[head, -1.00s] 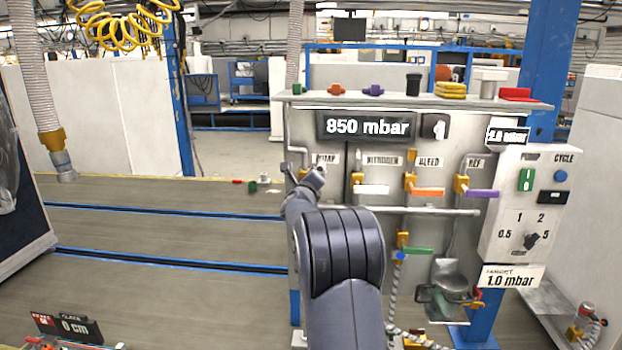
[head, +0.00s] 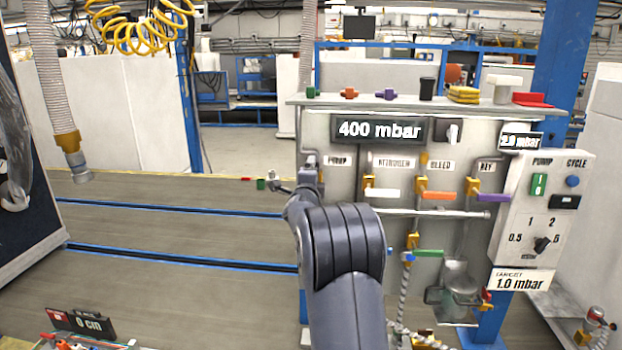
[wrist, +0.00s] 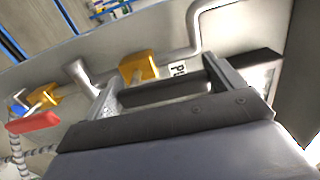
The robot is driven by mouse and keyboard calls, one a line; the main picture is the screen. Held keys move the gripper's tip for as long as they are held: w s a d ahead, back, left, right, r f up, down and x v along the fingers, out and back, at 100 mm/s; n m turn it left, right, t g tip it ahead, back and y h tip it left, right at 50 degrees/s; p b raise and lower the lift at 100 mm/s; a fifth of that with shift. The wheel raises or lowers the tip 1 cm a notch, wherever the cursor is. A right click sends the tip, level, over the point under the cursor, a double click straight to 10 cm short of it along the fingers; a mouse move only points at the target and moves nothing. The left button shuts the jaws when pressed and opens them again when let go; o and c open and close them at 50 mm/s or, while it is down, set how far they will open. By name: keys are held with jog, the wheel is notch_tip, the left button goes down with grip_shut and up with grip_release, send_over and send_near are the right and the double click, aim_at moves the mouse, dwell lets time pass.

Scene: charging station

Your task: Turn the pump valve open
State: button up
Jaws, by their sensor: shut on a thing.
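The pump valve is at the left end of the valve panel, by the PUMP label (head: 338,160). In the head view my gripper (head: 308,172) covers it. In the wrist view the yellow valve body (wrist: 138,66) shows just beyond my fingertips, beside a partly hidden PUMP label. My gripper (wrist: 160,82) is shut on the pump valve handle, with a finger on either side. The handle itself is hard to make out between the fingers. The pressure display (head: 380,130) above reads 400 mbar.
To the right are a white handle (head: 384,193), an orange handle (head: 438,195) and a purple handle (head: 491,198). A horizontal pipe (head: 430,213) runs below them. The control box (head: 541,205) is further right. Open floor lies left of the panel.

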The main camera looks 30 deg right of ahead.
dwell(0.6)
jog(key=o, duration=1.1)
jog(key=shift+a, duration=0.1)
jog(key=shift+o, duration=0.2)
jog(key=b+v, duration=0.3)
jog(key=v, duration=0.7)
jog(key=shift+s+a+b, duration=0.25)
jog(key=shift+s+b, duration=0.05)
jog(key=shift+b, duration=0.1)
jog(key=shift+w+d, duration=0.1)
jog(key=p+x, duration=0.4)
jog(key=x, duration=0.6)
jog(key=shift+w+d, duration=0.2)
jog(key=shift+w, duration=0.05)
jog(key=shift+s+a, duration=0.1)
